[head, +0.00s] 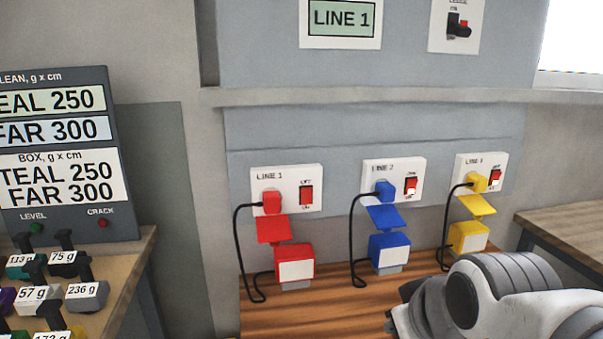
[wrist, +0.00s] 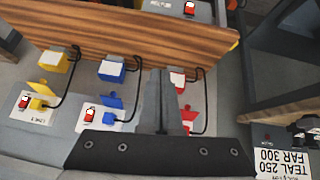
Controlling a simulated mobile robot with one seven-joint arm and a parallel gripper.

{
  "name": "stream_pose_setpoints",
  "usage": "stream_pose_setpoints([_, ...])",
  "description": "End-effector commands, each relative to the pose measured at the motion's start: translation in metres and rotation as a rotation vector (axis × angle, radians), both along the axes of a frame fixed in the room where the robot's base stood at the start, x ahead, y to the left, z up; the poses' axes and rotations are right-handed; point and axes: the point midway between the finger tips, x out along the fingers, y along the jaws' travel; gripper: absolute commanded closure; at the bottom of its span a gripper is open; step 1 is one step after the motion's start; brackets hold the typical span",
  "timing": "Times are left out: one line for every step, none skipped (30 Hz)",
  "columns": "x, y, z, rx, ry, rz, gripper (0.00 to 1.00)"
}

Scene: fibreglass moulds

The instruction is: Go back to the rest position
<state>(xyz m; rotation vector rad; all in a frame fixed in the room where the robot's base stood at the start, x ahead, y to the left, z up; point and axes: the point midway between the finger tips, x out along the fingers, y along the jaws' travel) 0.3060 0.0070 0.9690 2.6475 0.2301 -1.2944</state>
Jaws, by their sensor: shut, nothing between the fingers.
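My gripper (wrist: 162,78) shows in the wrist view with its fingers together and nothing between them. In the head view my arm enters at the lower right, in front of the wooden bench (head: 335,316); the fingertips cannot be made out there. The wrist view looks at the wall and bench upside down, with the fingers overlapping the red plug's area. My gripper's distance from the sockets cannot be told.
Red (head: 272,203), blue (head: 385,191) and yellow (head: 477,183) plugs sit in wall sockets, with black cords and matching boxes below. Labelled weights (head: 87,292) and a display board (head: 58,150) stand at left. Another wooden surface (head: 565,225) is at right.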

Motion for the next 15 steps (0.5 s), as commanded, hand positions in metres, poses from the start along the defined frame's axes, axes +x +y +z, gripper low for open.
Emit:
stream_pose_setpoints([-0.017,-0.004,0.000,0.024,0.040,-0.064,1.00])
stream_pose_setpoints([-0.027,-0.005,-0.001,0.039,0.070,-0.103,1.00])
stream_pose_setpoints([-0.041,-0.006,-0.003,0.056,0.108,-0.156,1.00])
stream_pose_setpoints([-0.052,-0.008,-0.004,0.068,0.136,-0.199,1.00])
stream_pose_setpoints([-0.062,-0.009,-0.005,0.079,0.164,-0.239,1.00])
stream_pose_setpoints([-0.061,-0.008,0.015,0.081,0.170,-0.240,1.00])
stream_pose_setpoints([-0.060,-0.008,0.024,0.081,0.170,-0.236,1.00])
stream_pose_setpoints([-0.060,-0.007,0.031,0.081,0.170,-0.234,1.00])
stream_pose_setpoints([-0.060,-0.007,0.040,0.080,0.170,-0.233,1.00])
stream_pose_setpoints([-0.060,-0.007,0.048,0.081,0.170,-0.233,1.00])
stream_pose_setpoints([-0.060,-0.007,0.055,0.081,0.170,-0.233,1.00])
stream_pose_setpoints([-0.060,-0.007,0.065,0.080,0.170,-0.232,1.00])
stream_pose_setpoints([-0.060,-0.007,0.073,0.080,0.170,-0.232,1.00])
stream_pose_setpoints([-0.060,-0.007,0.081,0.080,0.169,-0.232,1.00])
stream_pose_setpoints([-0.060,-0.007,0.092,0.080,0.169,-0.230,1.00])
